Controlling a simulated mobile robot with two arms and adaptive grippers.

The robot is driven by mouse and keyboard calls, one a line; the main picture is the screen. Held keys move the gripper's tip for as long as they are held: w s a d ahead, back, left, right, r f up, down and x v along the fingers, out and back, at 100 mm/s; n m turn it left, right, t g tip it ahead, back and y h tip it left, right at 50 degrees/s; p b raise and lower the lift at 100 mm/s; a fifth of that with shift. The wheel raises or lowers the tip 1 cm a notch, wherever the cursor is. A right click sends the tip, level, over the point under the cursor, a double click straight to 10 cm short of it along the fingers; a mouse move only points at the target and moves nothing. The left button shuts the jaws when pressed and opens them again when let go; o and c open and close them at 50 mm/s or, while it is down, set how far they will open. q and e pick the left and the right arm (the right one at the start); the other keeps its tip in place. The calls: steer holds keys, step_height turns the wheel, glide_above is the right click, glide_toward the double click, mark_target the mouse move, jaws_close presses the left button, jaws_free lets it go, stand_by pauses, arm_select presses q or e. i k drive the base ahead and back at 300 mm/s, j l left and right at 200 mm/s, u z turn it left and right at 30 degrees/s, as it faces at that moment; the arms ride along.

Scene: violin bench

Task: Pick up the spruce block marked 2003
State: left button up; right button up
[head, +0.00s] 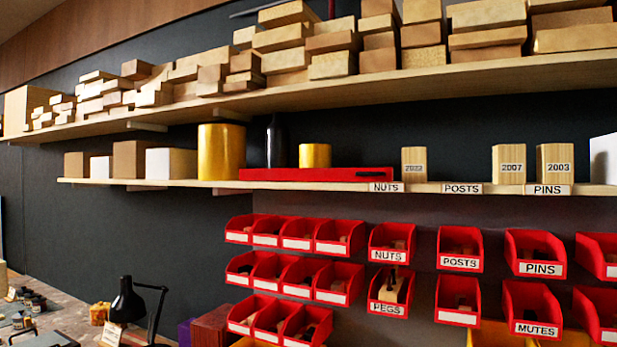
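The spruce block marked 2003 (555,162) stands upright on the lower shelf at the right, above the PINS label. A block marked 2007 (509,164) stands just to its left, with a narrow gap between them. Another similar block (414,163) stands further left above the NUTS label; its number is hard to read. Neither of my grippers shows in the head view.
The lower shelf (330,186) also holds a red case (300,174), gold tins and boxes. A white object (604,158) stands right of the 2003 block. The upper shelf (470,78) is stacked with wood. Red bins (535,253) hang below. A black lamp (128,300) stands lower left.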

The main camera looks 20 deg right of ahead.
mark_target(554, 161)
steer(key=z, duration=1.95)
steer(key=u, duration=0.5)
steer(key=k, duration=0.1)
